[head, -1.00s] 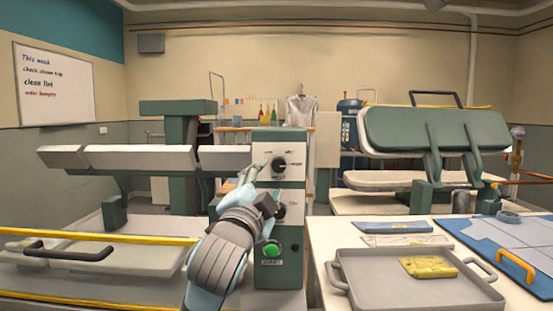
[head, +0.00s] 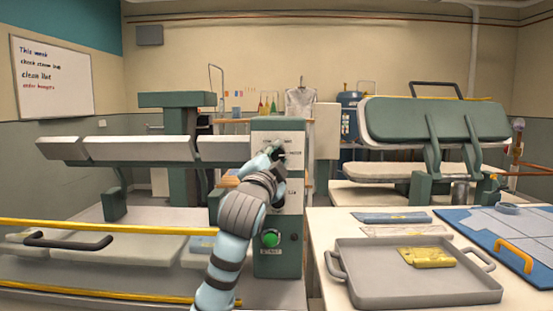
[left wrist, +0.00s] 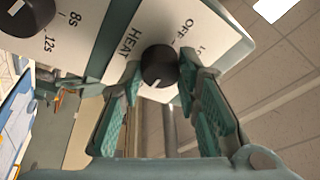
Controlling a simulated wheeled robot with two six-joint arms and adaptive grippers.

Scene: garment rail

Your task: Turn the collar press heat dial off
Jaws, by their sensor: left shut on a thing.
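The heat dial (left wrist: 160,66) is a round black knob on a white plate marked "HEAT" and "OFF" in the left wrist view. A white mark shows on its lower edge. It sits on the upper front of the green control post (head: 293,240). My left gripper (left wrist: 161,75) has one finger on each side of the dial and is shut on it. In the head view my left gripper (head: 276,152) covers most of the dial. My right gripper is not in view.
A second black knob (left wrist: 32,14) marked "8s" and "12s" sits near the dial. A green button (head: 270,238) is lower on the post. Press arms stand left and right. A grey tray (head: 415,292) with a yellow item (head: 427,257) lies on the right table.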

